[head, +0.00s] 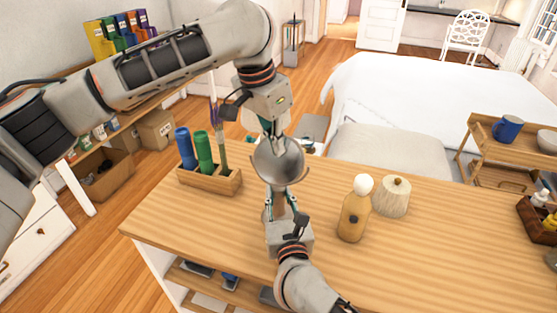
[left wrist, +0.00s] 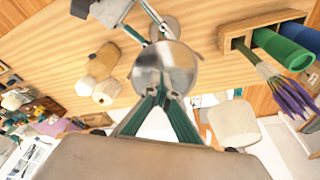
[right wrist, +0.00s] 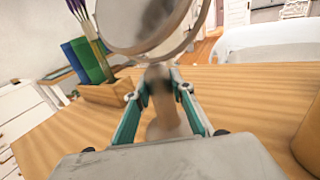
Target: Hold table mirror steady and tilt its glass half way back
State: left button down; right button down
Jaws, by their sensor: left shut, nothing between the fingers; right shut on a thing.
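The table mirror has a round grey glass (head: 279,160) in a ring frame above the wooden tabletop. Its glass also shows in the left wrist view (left wrist: 165,66) and tilted in the right wrist view (right wrist: 145,18). My left gripper (head: 272,133) comes down from above. Its fingers are shut and empty, with the tips (left wrist: 164,97) close to the upper edge of the glass; I cannot tell whether they touch. My right gripper (head: 281,192) comes from the front, shut on the mirror's stem (right wrist: 160,88) below the glass. The fingers partly hide the stem.
A wooden holder (head: 222,182) with blue and green cylinders and a tall stem stands left of the mirror. A bottle with a round white top (head: 354,212) and a pale lidded jar (head: 394,197) stand to the right. The table's front left is clear.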

pick_arm(q)
jog(key=shift+w+f, duration=0.15)
jog(key=shift+w, duration=0.1)
pick_arm(e)
jog(key=shift+f, duration=0.1)
pick_arm(q)
jog(key=shift+s, duration=0.1)
dwell(0.5)
jog(key=d+v, duration=0.2)
jog(key=v, duration=0.9)
jog(key=shift+a, duration=0.35)
dwell(0.6)
jog(key=shift+s, duration=0.15)
pick_arm(e)
jog(key=c, duration=1.7)
grip_release()
jog(key=s, duration=0.4)
jog(key=s+d, duration=0.1)
jog(key=s, duration=0.3)
jog(key=s+d, duration=0.1)
jog(key=s, duration=0.3)
